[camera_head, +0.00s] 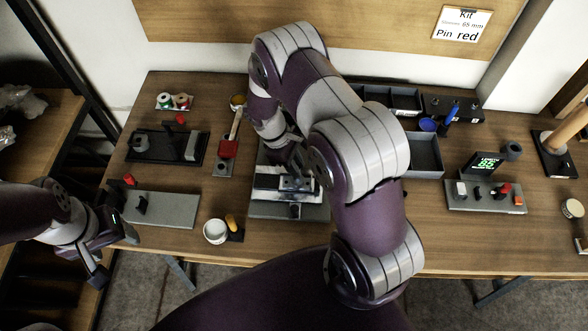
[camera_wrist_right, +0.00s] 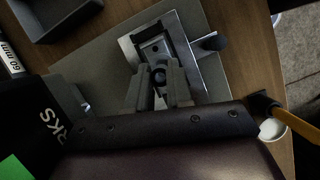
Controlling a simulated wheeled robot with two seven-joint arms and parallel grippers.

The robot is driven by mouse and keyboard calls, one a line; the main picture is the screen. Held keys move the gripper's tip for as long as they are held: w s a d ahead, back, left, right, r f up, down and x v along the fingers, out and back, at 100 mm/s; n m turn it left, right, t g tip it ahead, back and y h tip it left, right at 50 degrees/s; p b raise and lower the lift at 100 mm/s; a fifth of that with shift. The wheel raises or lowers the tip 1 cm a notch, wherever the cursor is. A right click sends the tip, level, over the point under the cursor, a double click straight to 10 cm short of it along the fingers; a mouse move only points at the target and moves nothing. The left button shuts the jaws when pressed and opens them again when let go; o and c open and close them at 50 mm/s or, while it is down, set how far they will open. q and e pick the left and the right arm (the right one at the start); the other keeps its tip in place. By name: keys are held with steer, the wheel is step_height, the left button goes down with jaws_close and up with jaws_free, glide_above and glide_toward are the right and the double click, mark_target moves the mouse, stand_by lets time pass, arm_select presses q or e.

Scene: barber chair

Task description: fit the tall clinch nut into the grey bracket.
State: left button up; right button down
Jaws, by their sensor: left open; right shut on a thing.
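The grey bracket (camera_wrist_right: 183,52) sits on a grey base plate (camera_wrist_right: 110,62) and appears as a bright metal channel in the right wrist view. Part of it shows under my right arm in the head view (camera_head: 270,182). My right gripper (camera_wrist_right: 164,86) is shut, with its fingertips over the bracket's channel. A small dark round piece, seemingly the tall clinch nut (camera_wrist_right: 160,74), shows between the fingertips. The fingers hide most of it, and I cannot tell whether it is seated in the bracket. My left gripper (camera_head: 110,256) is open and empty at the table's front left.
A dark fixture (camera_head: 160,147) and a grey plate (camera_head: 165,210) lie on the left. A white cup (camera_head: 215,231) stands near the front edge. Dark bins (camera_head: 424,155) and a panel with a green display (camera_head: 484,163) stand on the right. My right arm hides the middle.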

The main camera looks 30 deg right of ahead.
steer(key=f, duration=0.2)
steer(key=f+p, duration=0.1)
steer(key=shift+s+d+f, duration=0.15)
steer(key=shift+d+f, duration=0.05)
steer(key=shift+f, duration=0.4)
steer(key=shift+a, duration=0.15)
